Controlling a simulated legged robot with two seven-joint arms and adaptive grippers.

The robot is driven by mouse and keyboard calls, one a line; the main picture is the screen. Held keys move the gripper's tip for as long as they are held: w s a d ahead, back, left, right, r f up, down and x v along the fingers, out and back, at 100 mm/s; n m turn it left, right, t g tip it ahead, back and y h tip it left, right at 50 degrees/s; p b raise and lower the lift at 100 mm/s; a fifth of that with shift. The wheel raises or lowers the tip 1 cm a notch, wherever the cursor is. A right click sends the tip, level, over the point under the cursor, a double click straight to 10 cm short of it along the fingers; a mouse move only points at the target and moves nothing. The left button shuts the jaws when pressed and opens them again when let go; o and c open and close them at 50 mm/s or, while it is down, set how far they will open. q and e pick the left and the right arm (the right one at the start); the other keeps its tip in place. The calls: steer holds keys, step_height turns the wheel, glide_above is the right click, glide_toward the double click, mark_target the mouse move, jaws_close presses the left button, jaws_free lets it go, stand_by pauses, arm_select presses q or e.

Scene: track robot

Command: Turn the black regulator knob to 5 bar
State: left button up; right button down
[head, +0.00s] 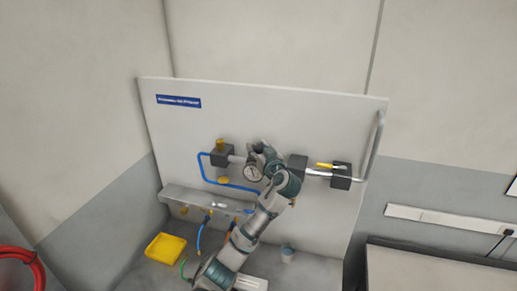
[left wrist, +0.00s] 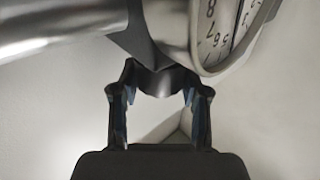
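The black regulator knob (left wrist: 162,84) shows in the left wrist view, below the regulator body and between the two fingertips of my left gripper (left wrist: 160,75). One finger is on each side, close to the knob. I cannot tell whether they touch it. The round white pressure gauge (left wrist: 224,32) is at the upper right of that view, its dial cut off and the reading not legible. In the head view my left gripper (head: 260,150) is at the panel's middle, beside the gauge (head: 253,174), and the knob cannot be made out. My right gripper is not in view.
The pale panel (head: 330,120) carries a yellow-handled valve (head: 329,166), blue tubing (head: 205,168) and a metal pipe. Below are a grey ledge (head: 178,196), hanging hoses (head: 201,233), a yellow tray (head: 165,248) and a small cup (head: 288,252). A red hose coil (head: 30,255) is at the left edge.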

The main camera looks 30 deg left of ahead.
arm_select(q)
steer(key=shift+a+f, duration=0.1)
steer(key=shift+a, duration=0.1)
steer(key=shift+d, duration=0.15)
steer(key=shift+f+m+t+h+b, duration=0.2)
steer(key=shift+m+t+h+b, duration=0.3)
steer(key=shift+t, duration=0.1)
steer(key=shift+m+t+h+b, duration=0.4)
steer(key=shift+m+t+h, duration=0.6)
steer(key=shift+t+h, duration=0.15)
steer(key=m+t+h, duration=0.1)
steer(key=m+h, duration=0.1)
steer(key=shift+r+t+h, duration=0.1)
steer(key=shift+t+h, duration=0.15)
steer(key=shift+h, duration=0.1)
steer(key=shift+m+t+h+p, duration=0.65)
steer(key=shift+m+h, duration=0.35)
steer(key=shift+h, duration=0.3)
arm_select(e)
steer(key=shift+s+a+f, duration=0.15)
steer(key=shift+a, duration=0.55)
arm_select(q)
steer(key=shift+h, duration=0.3)
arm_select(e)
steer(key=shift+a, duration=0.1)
